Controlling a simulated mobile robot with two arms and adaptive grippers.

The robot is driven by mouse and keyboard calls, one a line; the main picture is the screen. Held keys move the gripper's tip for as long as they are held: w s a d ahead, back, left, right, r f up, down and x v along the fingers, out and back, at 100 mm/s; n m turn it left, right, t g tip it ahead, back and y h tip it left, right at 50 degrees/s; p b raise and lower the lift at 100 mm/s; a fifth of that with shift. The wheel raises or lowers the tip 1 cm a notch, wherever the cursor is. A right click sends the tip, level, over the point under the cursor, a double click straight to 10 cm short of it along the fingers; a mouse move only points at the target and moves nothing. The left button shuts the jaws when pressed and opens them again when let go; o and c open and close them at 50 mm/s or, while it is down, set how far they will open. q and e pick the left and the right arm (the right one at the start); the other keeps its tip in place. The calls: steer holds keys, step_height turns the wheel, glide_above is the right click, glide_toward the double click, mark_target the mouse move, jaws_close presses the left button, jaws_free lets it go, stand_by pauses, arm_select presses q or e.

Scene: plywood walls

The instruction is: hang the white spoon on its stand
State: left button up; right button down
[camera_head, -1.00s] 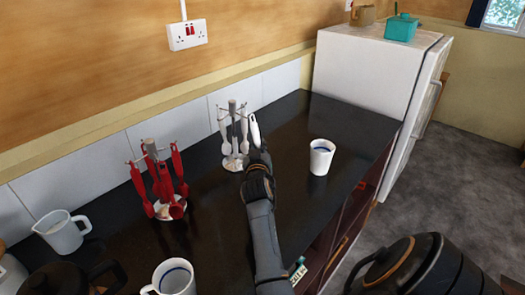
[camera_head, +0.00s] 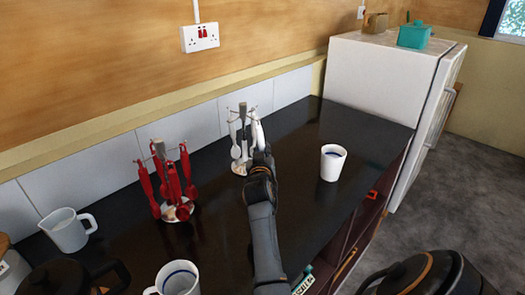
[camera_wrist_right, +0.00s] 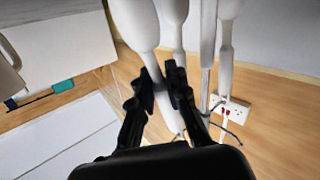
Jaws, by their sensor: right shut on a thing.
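The white spoon (camera_head: 257,131) is in my right gripper (camera_head: 262,157), upright at the right side of its stand. In the right wrist view, its white handle (camera_wrist_right: 157,70) lies between the two black fingers of the gripper (camera_wrist_right: 160,88). The stand (camera_head: 242,110) has a grey pole, thin hooks and a round base, with other white utensils (camera_head: 235,135) hanging on it. The stand's pole also shows in the right wrist view (camera_wrist_right: 207,85). I cannot tell whether the spoon touches a hook. My left gripper is not in view.
A second stand with red utensils (camera_head: 165,180) stands to the left on the dark counter (camera_head: 300,150). A white cup (camera_head: 332,163) stands to the right. A white jug (camera_head: 67,230), a mug (camera_head: 177,280) and a black pot (camera_head: 70,280) are at the near left. A white fridge (camera_head: 380,90) stands beyond.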

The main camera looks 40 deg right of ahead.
steer(key=c, duration=1.3)
jaws_free()
steer(key=shift+o, duration=0.2)
